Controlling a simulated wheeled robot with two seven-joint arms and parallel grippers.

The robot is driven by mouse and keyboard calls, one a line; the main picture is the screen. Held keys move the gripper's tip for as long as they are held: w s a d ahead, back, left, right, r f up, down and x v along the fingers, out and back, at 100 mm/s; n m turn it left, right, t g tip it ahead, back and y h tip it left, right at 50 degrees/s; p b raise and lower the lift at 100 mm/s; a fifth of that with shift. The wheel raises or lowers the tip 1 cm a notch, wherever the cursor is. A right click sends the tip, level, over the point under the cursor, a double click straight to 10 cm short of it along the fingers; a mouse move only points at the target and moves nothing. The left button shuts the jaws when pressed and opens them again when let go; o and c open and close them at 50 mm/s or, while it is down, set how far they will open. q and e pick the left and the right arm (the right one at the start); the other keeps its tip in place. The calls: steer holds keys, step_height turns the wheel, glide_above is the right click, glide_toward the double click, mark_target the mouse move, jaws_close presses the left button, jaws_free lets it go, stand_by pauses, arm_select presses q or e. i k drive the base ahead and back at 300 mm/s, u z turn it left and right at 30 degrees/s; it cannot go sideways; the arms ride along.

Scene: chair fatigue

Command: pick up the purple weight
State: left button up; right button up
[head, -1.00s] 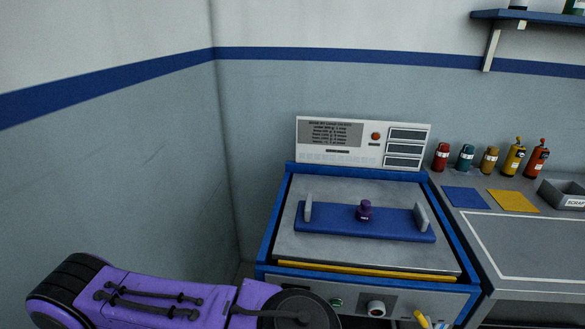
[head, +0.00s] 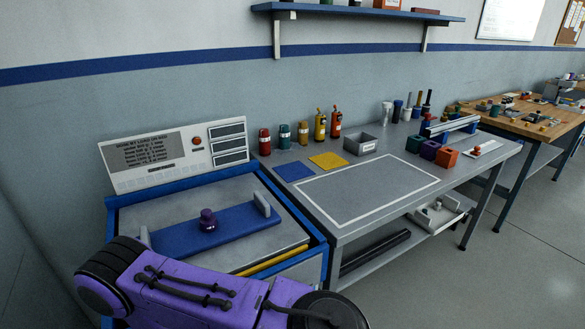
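A small purple weight (head: 208,219) with a knobbed top stands upright on the middle of a blue bar (head: 235,222) in the head view. The bar lies between two grey upright tabs on the grey top of a blue-framed machine (head: 115,215). A purple link of my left arm crosses the lower left, in front of the machine, and covers part of its near side. Neither of my grippers shows in the view.
A grey bench (head: 335,220) stands right of the machine, with coloured bottles, blue and yellow mats, a grey bin (head: 362,144) and coloured cubes (head: 429,149). Its white-outlined area is bare. A wooden table (head: 530,118) and open floor lie further right.

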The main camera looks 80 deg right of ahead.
mark_target(207, 221)
steer(key=z, duration=2.1)
